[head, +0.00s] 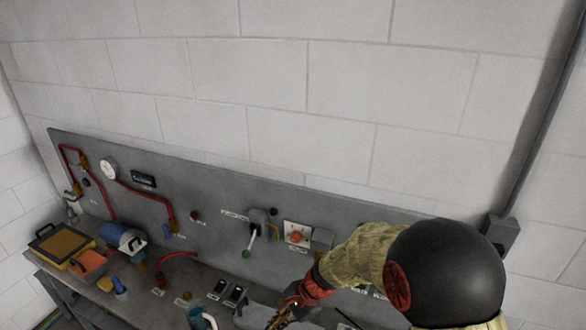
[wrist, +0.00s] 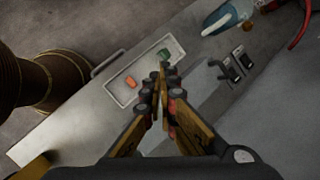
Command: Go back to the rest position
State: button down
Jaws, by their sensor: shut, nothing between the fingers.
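My gripper (wrist: 163,72) shows in the wrist view with its two fingers closed together and nothing held between them. In the head view my gripper (head: 283,316) is at the lower edge, partly cut off, over the grey workbench. An orange piece (wrist: 131,82) and a green piece (wrist: 164,54) lie in the tray area near the fingertips. The height of the fingertips above the bench cannot be told.
A grey panel (head: 215,180) stands behind the bench with red pipes (head: 140,192), a gauge (head: 108,169) and a green-tipped lever (head: 251,241). Black switches (head: 236,294) sit on the bench. A yellow-topped box (head: 62,244) and a blue cylindrical object (head: 122,237) stand left.

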jog(key=s+d+r+n+t+h+b, duration=0.2)
jog(key=s+d+b, duration=0.3)
jog(key=d, duration=0.3)
jog(key=s+d+r+n+t+h+b, duration=0.2)
jog(key=s+d+n+b, duration=0.3)
jog(key=s+d, duration=0.3)
jog(key=s+d+r+n+t+h+b, duration=0.1)
jog(key=s+d+r+n+h+b, duration=0.1)
jog(key=s+d+r+n+b, duration=0.2)
jog(key=s+d+b, duration=0.3)
jog(key=shift+d+r+t, duration=0.3)
jog(key=shift+d+t, duration=0.1)
